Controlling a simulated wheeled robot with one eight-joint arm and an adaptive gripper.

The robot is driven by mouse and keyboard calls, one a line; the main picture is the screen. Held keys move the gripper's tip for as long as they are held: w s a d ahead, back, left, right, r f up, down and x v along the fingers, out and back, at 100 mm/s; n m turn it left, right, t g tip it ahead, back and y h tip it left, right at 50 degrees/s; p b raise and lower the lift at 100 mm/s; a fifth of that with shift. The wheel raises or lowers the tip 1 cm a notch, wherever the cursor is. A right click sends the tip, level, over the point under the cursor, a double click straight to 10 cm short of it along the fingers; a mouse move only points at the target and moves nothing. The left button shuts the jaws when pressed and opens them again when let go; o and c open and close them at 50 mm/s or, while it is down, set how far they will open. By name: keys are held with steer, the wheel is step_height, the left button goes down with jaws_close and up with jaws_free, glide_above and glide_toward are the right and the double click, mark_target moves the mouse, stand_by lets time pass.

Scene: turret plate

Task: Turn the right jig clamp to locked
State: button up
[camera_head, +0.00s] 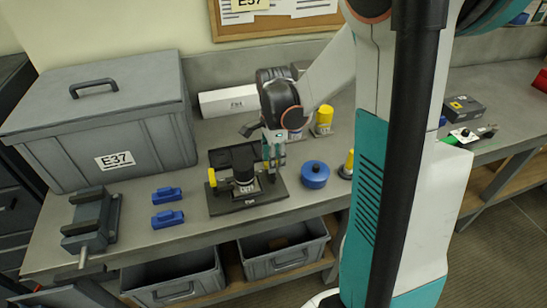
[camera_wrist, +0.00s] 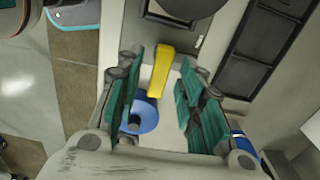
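The jig is a dark plate (camera_head: 222,204) on the bench with a round black part (camera_head: 243,165) on it. A yellow clamp lever (camera_head: 212,177) stands at its left side. At its right side my gripper (camera_head: 273,150) is low over the plate edge and hides most of the right clamp. In the wrist view a yellow lever (camera_wrist: 161,70) lies between the teal fingers of my gripper (camera_wrist: 163,62). The fingers are apart, with a gap on both sides of the lever. Whether its tip touches anything is not clear.
A blue round pot (camera_head: 315,174) stands just right of the jig, with yellow-topped items (camera_head: 323,118) behind it. Two blue blocks (camera_head: 167,194) and a vise (camera_head: 90,220) are at left. A large grey case (camera_head: 100,120) fills the back left. Bare bench lies in front.

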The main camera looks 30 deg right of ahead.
steer(key=shift+c, duration=0.6)
jaws_close()
steer(key=n, duration=0.4)
steer(key=shift+n+b, duration=0.3)
steer(key=shift+n, duration=0.1)
steer(key=n, duration=0.4)
steer(key=shift+n, duration=0.3)
steer(key=n, duration=0.4)
steer(key=shift+b, duration=0.3)
steer(key=shift+n, duration=2.1)
